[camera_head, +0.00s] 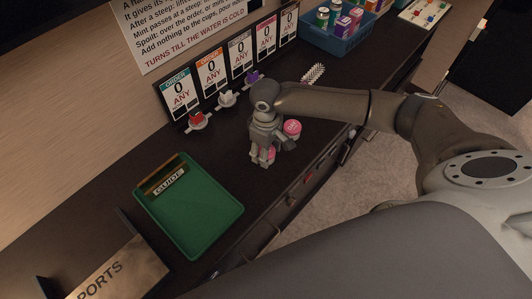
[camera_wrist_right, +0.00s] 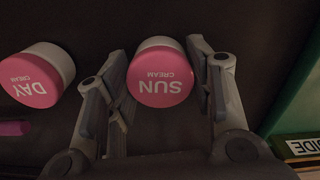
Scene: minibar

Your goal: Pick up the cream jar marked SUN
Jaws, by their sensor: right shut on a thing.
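The cream jar marked SUN (camera_wrist_right: 160,78), with a pink lid and a pale body, sits between the two fingers of my right gripper (camera_wrist_right: 163,88) in the right wrist view. The fingers are shut on its sides. In the head view my right gripper (camera_head: 264,158) is low over the dark counter, and only a bit of the pink lid (camera_head: 271,154) shows. Whether the jar touches the counter is hard to tell. A similar jar marked DAY (camera_wrist_right: 36,80) stands to its left in the wrist view, apart from the fingers. My left gripper is not in view.
A green tray (camera_head: 205,238) with a GUIDE label lies left of my right gripper. Order cards (camera_head: 211,76) and small coloured dispensers (camera_head: 197,120) line the wall. A blue bin (camera_head: 338,42) of containers stands at the back. The counter's front edge is close.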

